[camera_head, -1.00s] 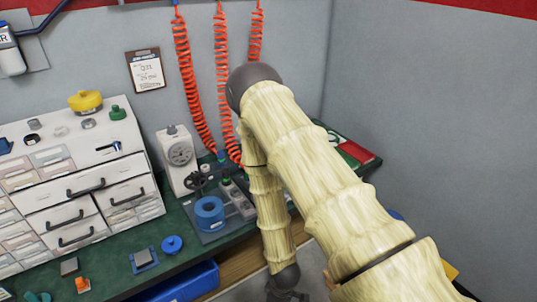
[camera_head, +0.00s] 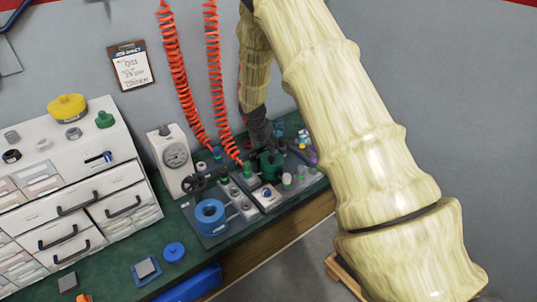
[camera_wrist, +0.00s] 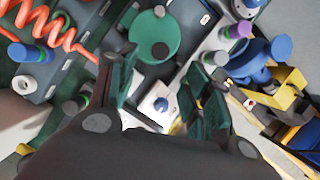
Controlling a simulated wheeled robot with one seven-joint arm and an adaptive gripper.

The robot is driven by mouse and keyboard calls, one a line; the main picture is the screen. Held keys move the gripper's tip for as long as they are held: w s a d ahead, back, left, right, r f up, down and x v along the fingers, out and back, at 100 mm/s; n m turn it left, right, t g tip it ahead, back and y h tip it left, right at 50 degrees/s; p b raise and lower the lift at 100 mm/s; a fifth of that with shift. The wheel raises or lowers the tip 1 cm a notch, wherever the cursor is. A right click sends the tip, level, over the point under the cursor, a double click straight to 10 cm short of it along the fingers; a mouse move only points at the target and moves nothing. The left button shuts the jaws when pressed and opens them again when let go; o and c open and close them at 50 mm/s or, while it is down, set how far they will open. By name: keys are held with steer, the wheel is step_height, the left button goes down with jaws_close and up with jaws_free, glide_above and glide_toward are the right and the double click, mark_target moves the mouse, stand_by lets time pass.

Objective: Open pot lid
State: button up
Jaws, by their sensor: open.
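A green round pot (camera_head: 270,165) stands on a dark fixture plate on the bench. From above, in the wrist view, its round green lid (camera_wrist: 150,37) shows with a dark spot near one side. My gripper (camera_head: 264,143) is just above and behind the pot in the head view, partly hiding it. The lid lies beyond the fingertips; contact cannot be seen.
Red coiled hoses (camera_head: 217,90) hang behind the fixtures. A white gauge unit (camera_head: 172,160) and a drawer cabinet (camera_head: 75,185) stand to the left. Small capped posts (camera_wrist: 237,31) and a blue valve-like part (camera_wrist: 262,58) crowd the pot. The bench front left is partly clear.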

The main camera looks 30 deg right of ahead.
mark_target(272, 157)
steer(key=shift+p+x, duration=0.95)
steer(key=shift+x, duration=4.3)
steer(key=shift+s, duration=0.1)
steer(key=shift+c, duration=0.2)
jaws_close()
